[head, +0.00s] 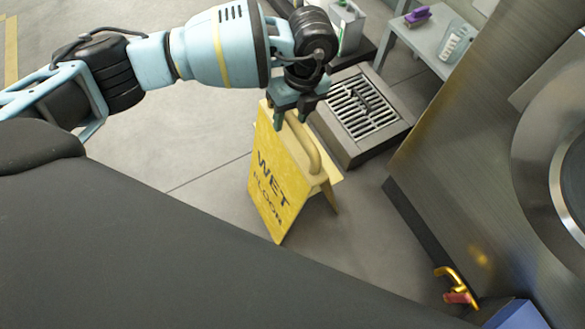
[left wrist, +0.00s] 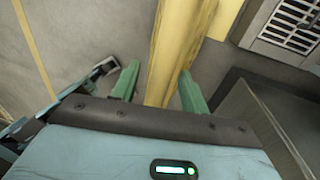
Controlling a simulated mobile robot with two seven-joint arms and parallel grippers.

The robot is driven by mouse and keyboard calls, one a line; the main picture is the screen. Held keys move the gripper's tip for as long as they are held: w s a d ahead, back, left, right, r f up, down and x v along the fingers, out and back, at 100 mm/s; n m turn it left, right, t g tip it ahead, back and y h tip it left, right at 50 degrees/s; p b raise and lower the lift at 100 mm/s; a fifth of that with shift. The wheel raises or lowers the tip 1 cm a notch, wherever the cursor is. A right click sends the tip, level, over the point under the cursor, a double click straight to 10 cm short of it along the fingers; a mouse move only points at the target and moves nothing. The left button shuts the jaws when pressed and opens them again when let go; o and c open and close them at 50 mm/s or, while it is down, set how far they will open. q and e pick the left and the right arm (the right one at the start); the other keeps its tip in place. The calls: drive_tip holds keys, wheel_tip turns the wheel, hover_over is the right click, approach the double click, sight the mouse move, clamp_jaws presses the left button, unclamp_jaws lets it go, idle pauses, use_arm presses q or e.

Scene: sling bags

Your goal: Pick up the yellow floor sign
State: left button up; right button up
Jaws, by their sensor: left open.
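The yellow floor sign (head: 277,180) stands upright on the grey floor, its two panels spread, with the words WET FLOOR on the side facing the head view. A rounded handle (head: 304,145) runs near its top edge. My left gripper (head: 290,122) is right over the top of the sign, fingers pointing down. In the left wrist view the green fingers of my left gripper (left wrist: 158,88) are apart, with the yellow sign (left wrist: 180,45) between them. I cannot tell whether either finger touches it. My right gripper is not in either view.
A floor drain box with a metal grate (head: 362,105) lies just behind the sign. A large metal appliance (head: 480,150) stands at right. A small grey table (head: 425,45) holds a purple brush (head: 417,17) and a clear bottle (head: 455,45). Bare floor (head: 200,150) lies left.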

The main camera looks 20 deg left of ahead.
use_arm(q)
drive_tip(key=shift+f, duration=0.35)
drive_tip(key=shift+r, duration=0.1)
clamp_jaws()
idle(1.1)
